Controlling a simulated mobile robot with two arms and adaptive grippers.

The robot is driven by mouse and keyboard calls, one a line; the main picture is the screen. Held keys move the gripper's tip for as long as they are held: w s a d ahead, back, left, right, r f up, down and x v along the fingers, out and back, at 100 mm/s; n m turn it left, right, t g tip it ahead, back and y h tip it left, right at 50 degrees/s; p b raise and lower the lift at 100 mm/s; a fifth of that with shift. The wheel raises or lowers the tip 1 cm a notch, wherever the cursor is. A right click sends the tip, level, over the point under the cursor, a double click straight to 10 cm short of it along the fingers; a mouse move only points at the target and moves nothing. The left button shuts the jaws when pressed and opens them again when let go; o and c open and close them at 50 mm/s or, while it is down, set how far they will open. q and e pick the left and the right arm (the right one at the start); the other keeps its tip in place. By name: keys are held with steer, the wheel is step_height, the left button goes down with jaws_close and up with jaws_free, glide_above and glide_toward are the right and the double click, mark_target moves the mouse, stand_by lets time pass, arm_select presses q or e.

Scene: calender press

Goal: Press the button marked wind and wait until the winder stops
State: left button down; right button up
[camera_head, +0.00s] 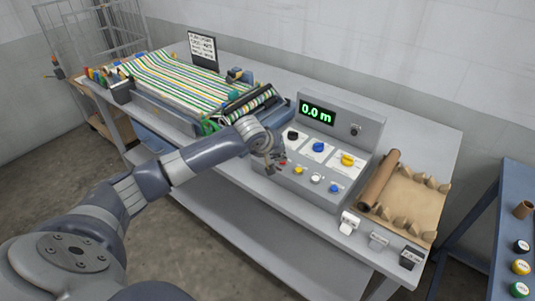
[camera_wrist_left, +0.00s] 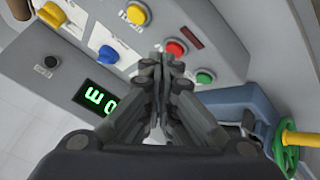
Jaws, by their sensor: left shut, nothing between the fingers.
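The control panel (camera_head: 340,118) is a grey sloped console with a green display (camera_head: 317,112) reading 0.0 m. On its front face are a red button (camera_wrist_left: 176,48), a green button (camera_wrist_left: 205,77) and a yellow button (camera_wrist_left: 135,12) in the left wrist view. The button labels are too small or tilted to read surely, so I cannot tell which is marked wind. My left gripper (camera_head: 272,167) is shut and empty, close in front of the panel's left end. In the left wrist view its fingertips (camera_wrist_left: 165,62) appear just by the red button; contact cannot be told. My right gripper is out of view.
A striped web lies on the machine (camera_head: 180,82) at left, with a striped roll (camera_head: 248,102) beside the panel. A brown roll (camera_head: 380,180) lies on a tan holder at right. Black, yellow and blue knobs (camera_head: 318,147) sit on the panel top. A blue table stands far right.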

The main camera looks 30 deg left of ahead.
arm_select(q)
steer(key=w+a+r+n+t+y, duration=0.1)
steer(key=w+a+r+n, duration=0.2)
steer(key=a+r, duration=0.4)
steer(key=shift+w+a, duration=0.2)
steer(key=shift+a, duration=0.45)
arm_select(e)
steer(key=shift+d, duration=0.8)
arm_select(q)
steer(key=shift+f, duration=0.1)
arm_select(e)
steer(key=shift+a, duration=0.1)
arm_select(q)
step_height(320, 180, down, 8)
steer(key=b, duration=0.7)
steer(key=shift+f+b, duration=0.3)
steer(key=shift+f, duration=0.1)
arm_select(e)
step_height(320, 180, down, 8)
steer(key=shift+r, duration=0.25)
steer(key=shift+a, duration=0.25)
